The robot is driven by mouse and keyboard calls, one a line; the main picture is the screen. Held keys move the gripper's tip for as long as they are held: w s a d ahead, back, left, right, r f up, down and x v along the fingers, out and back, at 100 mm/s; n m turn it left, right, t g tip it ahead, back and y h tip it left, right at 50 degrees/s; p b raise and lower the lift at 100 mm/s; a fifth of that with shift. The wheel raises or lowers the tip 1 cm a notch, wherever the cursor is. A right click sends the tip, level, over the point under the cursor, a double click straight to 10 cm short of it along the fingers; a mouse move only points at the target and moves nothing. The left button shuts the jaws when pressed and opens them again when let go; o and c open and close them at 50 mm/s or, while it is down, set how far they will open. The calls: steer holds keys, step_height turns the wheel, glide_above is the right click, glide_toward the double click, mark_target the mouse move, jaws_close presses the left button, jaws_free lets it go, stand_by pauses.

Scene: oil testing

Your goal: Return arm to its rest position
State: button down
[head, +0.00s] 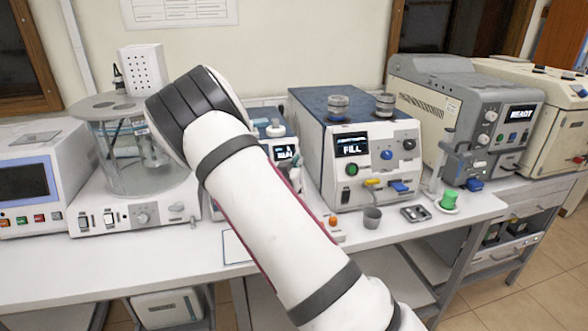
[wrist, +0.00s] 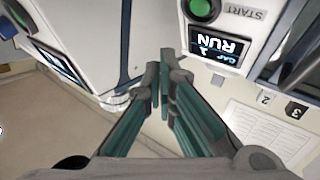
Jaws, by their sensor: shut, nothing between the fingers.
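My arm (head: 265,205) reaches up from the lower right of the head view to the middle of the bench, its dark wrist joint bent in front of the instruments. My gripper is hidden behind the arm in the head view. In the wrist view my gripper (wrist: 164,72) shows with its two fingers together at the tips, shut and empty. Beside it is a machine with a screen reading RUN (wrist: 218,50) and a green START button (wrist: 204,10). The fingers appear apart from that panel, though the exact gap is hard to judge.
On the bench (head: 150,255) stand a glass-chamber instrument (head: 140,165), a RUN unit (head: 286,152), a blue-topped FILL machine (head: 352,150) and a READY machine (head: 515,115). A small grey cup (head: 372,218), a metal tray (head: 415,213) and a green item (head: 449,200) sit near the front edge.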

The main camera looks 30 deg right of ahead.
stand_by(0.4)
steer(key=s+a+r+n+g+y, duration=0.1)
steer(key=s+a+r+n+y, duration=0.1)
steer(key=s+a+r+y, duration=0.65)
steer(key=s+a+r+n+g+y, duration=0.1)
steer(key=s+a+r+y, duration=0.4)
steer(key=a, duration=0.6)
steer(key=s+a+r+n+g, duration=0.1)
steer(key=s+a+n+g, duration=0.1)
steer(key=s, duration=1.1)
steer(key=s+a+r+n+g, duration=0.1)
steer(key=s+n+g, duration=0.1)
steer(key=s, duration=1.2)
steer(key=shift+a+r+n, duration=0.35)
steer(key=shift+a+n, duration=0.05)
steer(key=shift+n, duration=0.1)
steer(key=shift+h, duration=0.25)
